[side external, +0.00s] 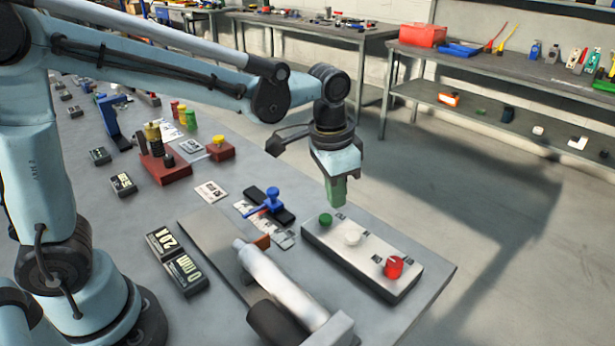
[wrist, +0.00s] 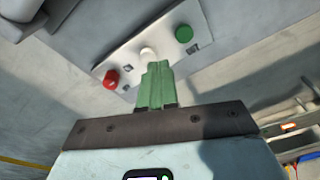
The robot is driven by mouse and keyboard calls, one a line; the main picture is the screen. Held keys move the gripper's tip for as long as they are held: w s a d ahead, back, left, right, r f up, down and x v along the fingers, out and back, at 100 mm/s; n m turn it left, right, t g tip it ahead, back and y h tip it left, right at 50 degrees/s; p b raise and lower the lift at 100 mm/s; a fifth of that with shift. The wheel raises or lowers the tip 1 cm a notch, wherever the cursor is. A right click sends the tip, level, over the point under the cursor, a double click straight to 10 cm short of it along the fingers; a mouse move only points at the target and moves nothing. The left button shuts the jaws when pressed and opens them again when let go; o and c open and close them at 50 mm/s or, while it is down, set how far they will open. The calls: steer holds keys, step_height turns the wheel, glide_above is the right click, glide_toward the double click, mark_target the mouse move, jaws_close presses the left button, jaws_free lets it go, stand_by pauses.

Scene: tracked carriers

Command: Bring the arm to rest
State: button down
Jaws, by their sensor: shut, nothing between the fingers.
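My gripper (side external: 337,190) hangs pointing down above the far right part of the workbench, with its green fingers shut and nothing between them. In the side view it is above and behind the white control panel (side external: 345,268). In the wrist view the shut fingers (wrist: 155,85) overlap the panel (wrist: 200,22). The panel carries a green button (side external: 325,220), a white button (side external: 352,238) and a red knob (side external: 394,267). The wrist view shows the same green button (wrist: 184,34), white button (wrist: 148,53) and red knob (wrist: 111,79). I cannot tell the exact height of the fingertips above the panel.
A blue-handled clamp (side external: 271,200) stands left of the panel. A white cylinder (side external: 270,275) lies in front. Dark labelled blocks (side external: 187,275), a red fixture (side external: 165,167) and small cards (side external: 210,191) are on the bench. Floor is free to the right, before the back shelves (side external: 500,72).

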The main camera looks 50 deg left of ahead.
steer(key=s+a+r+n+t, duration=0.2)
steer(key=s+a+n+t, duration=0.2)
steer(key=s+a, duration=0.5)
steer(key=shift+s+a+n+t, duration=0.4)
steer(key=shift+s+t, duration=0.2)
steer(key=shift+t, duration=0.3)
